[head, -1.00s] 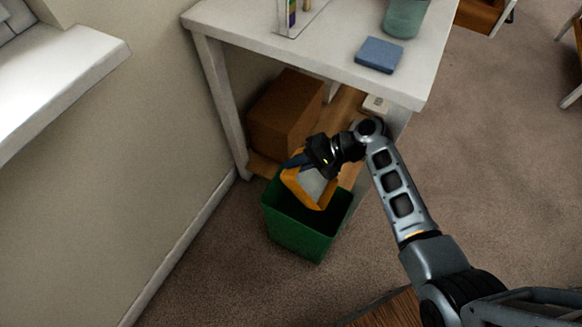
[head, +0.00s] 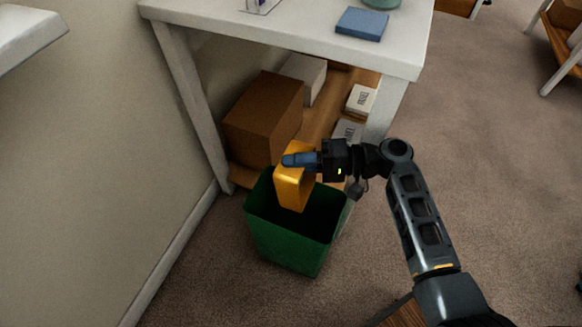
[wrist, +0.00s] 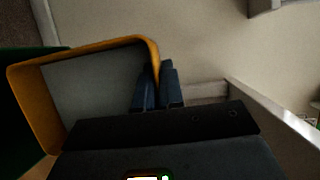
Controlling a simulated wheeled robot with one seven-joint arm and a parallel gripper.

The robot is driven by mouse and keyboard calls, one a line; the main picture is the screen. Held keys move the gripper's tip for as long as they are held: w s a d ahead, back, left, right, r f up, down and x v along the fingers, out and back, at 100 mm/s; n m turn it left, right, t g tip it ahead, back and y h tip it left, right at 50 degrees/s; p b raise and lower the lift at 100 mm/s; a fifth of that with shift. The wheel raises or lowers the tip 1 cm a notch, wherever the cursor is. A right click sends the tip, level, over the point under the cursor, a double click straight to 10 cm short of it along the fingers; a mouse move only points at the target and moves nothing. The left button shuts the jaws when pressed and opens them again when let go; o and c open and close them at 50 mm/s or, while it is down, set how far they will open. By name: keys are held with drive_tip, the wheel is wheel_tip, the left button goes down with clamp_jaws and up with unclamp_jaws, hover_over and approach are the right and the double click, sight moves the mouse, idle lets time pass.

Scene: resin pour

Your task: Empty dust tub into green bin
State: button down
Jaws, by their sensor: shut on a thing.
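The dust tub (head: 293,190) is orange and is held tipped over the mouth of the green bin (head: 293,240). Its orange outside faces the head camera. My gripper (head: 300,160) is shut on the tub's wall, with blue fingers. In the wrist view the tub (wrist: 152,50) shows an orange rim around a plain grey inside, and the fingers (wrist: 157,88) pinch its right side. I cannot tell whether dust is left in the tub. The bin stands upright on the carpet, its inside dark and its floor not clear.
A white table (head: 290,32) stands behind the bin, with a blue block (head: 361,24) on top. Its wooden lower shelf holds a brown box (head: 263,118) and several pale boxes. The wall (head: 90,130) is close on the left. Carpet is free at the right.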

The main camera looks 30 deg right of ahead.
drive_tip(key=shift+s+d+f+n+t+y+b, duration=0.35)
drive_tip(key=shift+y+b, duration=0.35)
drive_tip(key=shift+b, duration=0.85)
drive_tip(key=shift+s+d+f+n+t+y+b, duration=0.1)
drive_tip(key=shift+s+d+n+t+y+b, duration=0.4)
drive_tip(key=shift+b, duration=1)
drive_tip(key=shift+s+r+y+b, duration=0.15)
drive_tip(key=shift+s+y+b, duration=0.2)
drive_tip(key=shift+y+b, duration=0.5)
drive_tip(key=shift+r, duration=0.1)
